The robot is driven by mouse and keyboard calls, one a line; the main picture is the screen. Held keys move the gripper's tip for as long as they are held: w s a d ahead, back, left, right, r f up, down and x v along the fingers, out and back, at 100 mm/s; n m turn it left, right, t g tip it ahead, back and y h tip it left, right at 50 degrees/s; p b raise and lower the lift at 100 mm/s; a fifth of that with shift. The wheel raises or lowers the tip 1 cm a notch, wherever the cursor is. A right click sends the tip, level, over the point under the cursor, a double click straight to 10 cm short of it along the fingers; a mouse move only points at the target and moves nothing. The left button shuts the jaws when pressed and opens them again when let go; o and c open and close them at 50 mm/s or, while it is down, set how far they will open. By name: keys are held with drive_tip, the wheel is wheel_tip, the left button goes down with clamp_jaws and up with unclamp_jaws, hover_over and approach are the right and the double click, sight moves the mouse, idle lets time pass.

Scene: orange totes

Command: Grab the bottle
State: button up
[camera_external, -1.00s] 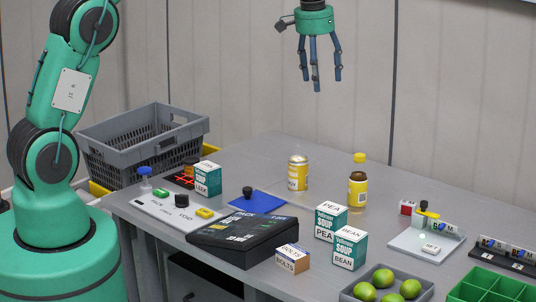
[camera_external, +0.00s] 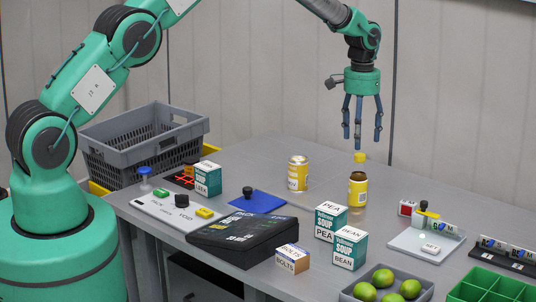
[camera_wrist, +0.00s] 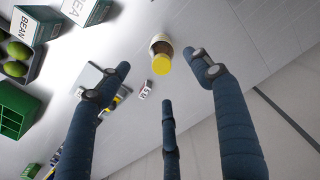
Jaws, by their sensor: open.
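The bottle (camera_external: 358,188) stands upright on the grey table in the external view, dark with a yellow label and a yellow cap. My gripper (camera_external: 361,138) points down with its three blue fingers spread open, and its fingertips are just above the cap in that view. In the wrist view the bottle (camera_wrist: 161,48) is seen from above, cap toward me, between the tips of the two upper fingers of my gripper (camera_wrist: 158,78). Nothing is held.
A yellow-and-white can (camera_external: 298,175) stands left of the bottle. Soup boxes (camera_external: 331,219) stand in front of it. A small red-and-white box (camera_external: 407,208) and a white scale-like plate (camera_external: 414,241) are to the right. A grey crate (camera_external: 140,150) stands at the back left.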

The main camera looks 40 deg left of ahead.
sight(358, 179)
drive_tip(key=shift+f, duration=0.15)
drive_tip(key=shift+f, duration=4.2)
drive_tip(key=shift+f, duration=0.15)
drive_tip(key=shift+w+f+p, duration=0.1)
drive_tip(key=shift+f+p, duration=0.45)
drive_tip(key=shift+f, duration=1.9)
drive_tip(key=c, duration=1.6)
drive_tip(key=shift+r, duration=0.15)
